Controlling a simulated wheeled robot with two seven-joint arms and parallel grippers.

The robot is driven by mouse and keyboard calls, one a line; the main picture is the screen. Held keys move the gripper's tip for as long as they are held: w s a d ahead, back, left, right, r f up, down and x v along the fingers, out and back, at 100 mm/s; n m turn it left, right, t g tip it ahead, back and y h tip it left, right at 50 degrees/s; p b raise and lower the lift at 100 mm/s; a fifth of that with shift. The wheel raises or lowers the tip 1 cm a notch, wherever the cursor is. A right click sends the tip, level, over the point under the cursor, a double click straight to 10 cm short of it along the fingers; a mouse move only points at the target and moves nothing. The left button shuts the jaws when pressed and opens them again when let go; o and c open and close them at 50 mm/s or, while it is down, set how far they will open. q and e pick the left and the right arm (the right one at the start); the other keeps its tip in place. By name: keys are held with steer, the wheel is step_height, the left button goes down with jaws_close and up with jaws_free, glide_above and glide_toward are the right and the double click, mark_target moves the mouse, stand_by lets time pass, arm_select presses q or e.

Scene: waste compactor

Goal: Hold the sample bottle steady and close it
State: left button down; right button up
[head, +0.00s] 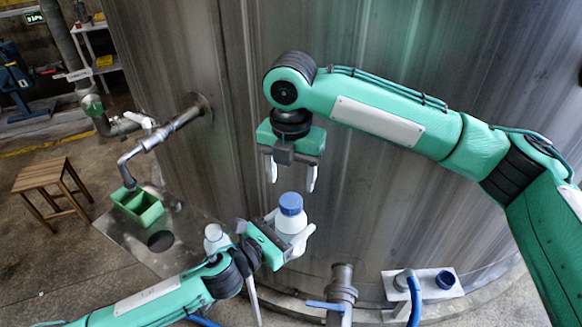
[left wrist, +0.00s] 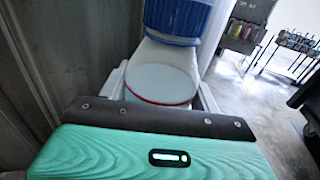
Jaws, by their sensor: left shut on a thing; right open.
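The sample bottle (head: 290,222) is white and stands about upright. Its blue cap (head: 291,203) sits on its top; I cannot tell how tight it is. My left gripper (head: 291,234) is shut on the bottle's body. In the left wrist view the bottle (left wrist: 160,80) is between the two fingers, with the ribbed blue cap (left wrist: 178,18) above it, cut off by the top edge. My right gripper (head: 292,179) is open and empty, pointing down just above the cap, with a small gap between them.
A big metal tank wall (head: 390,185) is close behind both grippers. A pipe valve (head: 341,295) rises below.

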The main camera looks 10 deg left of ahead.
mark_target(290, 200)
step_height(290, 200, down, 7)
steer(key=shift+r, duration=0.15)
steer(key=shift+c, duration=0.4)
steer(key=c, duration=0.9)
steer(key=m, duration=0.5)
steer(key=shift+c, duration=0.2)
steer(key=m, duration=0.6)
steer(key=shift+m, duration=0.4)
steer(key=m, duration=0.4)
steer(key=shift+m, duration=0.4)
steer(key=m, duration=0.6)
steer(key=o, duration=1.1)
